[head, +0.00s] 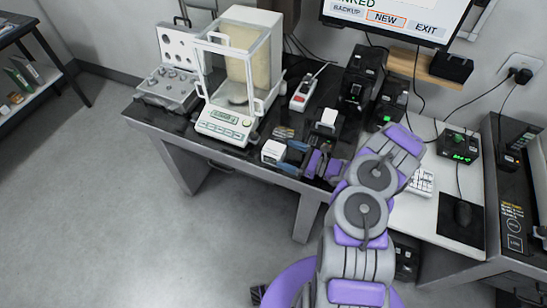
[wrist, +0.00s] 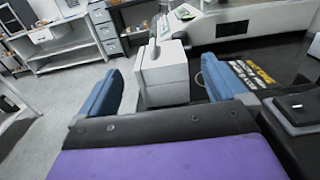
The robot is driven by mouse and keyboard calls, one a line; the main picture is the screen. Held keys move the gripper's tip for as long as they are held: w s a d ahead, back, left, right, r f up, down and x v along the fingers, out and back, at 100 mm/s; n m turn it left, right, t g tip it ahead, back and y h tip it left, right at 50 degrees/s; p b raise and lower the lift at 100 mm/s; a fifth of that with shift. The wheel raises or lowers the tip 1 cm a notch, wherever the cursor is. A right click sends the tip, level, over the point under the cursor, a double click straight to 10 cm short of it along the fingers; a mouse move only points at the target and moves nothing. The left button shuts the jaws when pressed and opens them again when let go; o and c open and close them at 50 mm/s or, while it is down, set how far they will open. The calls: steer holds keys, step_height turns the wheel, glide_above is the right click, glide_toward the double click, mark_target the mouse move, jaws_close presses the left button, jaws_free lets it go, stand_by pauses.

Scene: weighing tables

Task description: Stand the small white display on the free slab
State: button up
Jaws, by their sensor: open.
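The small white display (head: 273,151) stands on the black bench top (head: 163,119), near its front edge, in front of and right of the balance. My gripper (head: 287,157) is open, its blue fingers reaching toward the display from the right. In the wrist view the display (wrist: 166,82) appears as a pale box with a stalk, between the two open fingers (wrist: 158,88). I cannot tell whether either finger touches it. No surface is clearly marked as the free slab; a dark top (head: 510,190) is at the far right.
The glass-sided balance (head: 228,118) and an open weight case (head: 165,93) are on the left. A red-and-white device (head: 302,94) and black boxes (head: 357,82) stand behind my gripper. The floor at left is clear.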

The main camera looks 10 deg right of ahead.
mark_target(274, 149)
steer(key=b+x, duration=0.1)
steer(key=x, duration=0.4)
steer(key=shift+w+a+f, duration=0.1)
steer(key=shift+f, duration=0.1)
steer(key=shift+w+a+r, duration=0.1)
steer(key=shift+w+a, duration=0.25)
steer(key=shift+a, duration=0.1)
steer(key=shift+c, duration=0.3)
steer(key=c, duration=1.3)
steer(key=shift+r, duration=0.1)
